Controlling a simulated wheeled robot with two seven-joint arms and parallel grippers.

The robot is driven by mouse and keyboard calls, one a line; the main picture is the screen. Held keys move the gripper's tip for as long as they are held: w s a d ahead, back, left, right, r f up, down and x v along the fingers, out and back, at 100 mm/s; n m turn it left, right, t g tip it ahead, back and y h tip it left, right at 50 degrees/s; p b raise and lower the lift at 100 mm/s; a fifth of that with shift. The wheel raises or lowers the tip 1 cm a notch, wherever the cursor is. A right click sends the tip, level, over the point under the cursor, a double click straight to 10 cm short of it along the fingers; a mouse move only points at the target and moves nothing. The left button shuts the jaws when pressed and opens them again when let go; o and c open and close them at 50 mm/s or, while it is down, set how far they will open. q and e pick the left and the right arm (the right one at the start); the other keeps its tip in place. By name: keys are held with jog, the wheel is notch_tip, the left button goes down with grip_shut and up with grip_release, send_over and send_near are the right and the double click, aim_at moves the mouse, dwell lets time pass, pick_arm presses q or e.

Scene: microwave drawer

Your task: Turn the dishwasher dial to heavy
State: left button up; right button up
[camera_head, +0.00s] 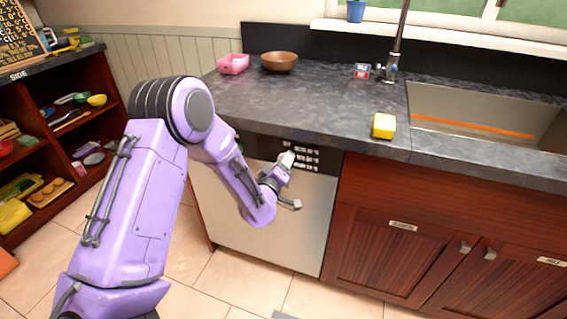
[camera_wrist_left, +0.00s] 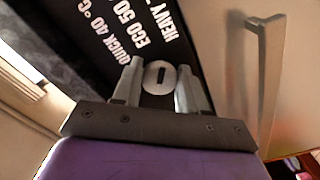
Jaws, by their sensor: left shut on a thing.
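The dishwasher (camera_head: 265,225) has a pale door below a dark control panel (camera_head: 322,160) with white printed lines. The left wrist view shows the panel labels (camera_wrist_left: 130,35) QUICK 40°C, ECO 50 and HEAVY, partly cut off by the frame. A round light-grey dial (camera_wrist_left: 159,78) with a short dark mark at its middle sits beside them. My left gripper (camera_head: 286,160) is at the panel. In the left wrist view its fingers (camera_wrist_left: 160,68) stand on both sides of the dial, shut on it. My right gripper is out of view.
The door handle (camera_wrist_left: 270,70) stands out close to the right of my left gripper. The counter (camera_head: 300,100) above holds a yellow sponge-like block (camera_head: 384,126), a brown bowl (camera_head: 279,61) and a pink container (camera_head: 233,63). Wooden cabinets (camera_head: 400,250) are to the right.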

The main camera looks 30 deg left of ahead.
pick_arm(q)
jog(key=shift+f+m, duration=0.1)
jog(key=shift+m, duration=0.8)
jog(key=o, duration=1)
jog(key=shift+s, duration=0.1)
jog(key=b+v, duration=0.1)
jog(key=v, duration=0.9)
jog(key=shift+s, duration=0.25)
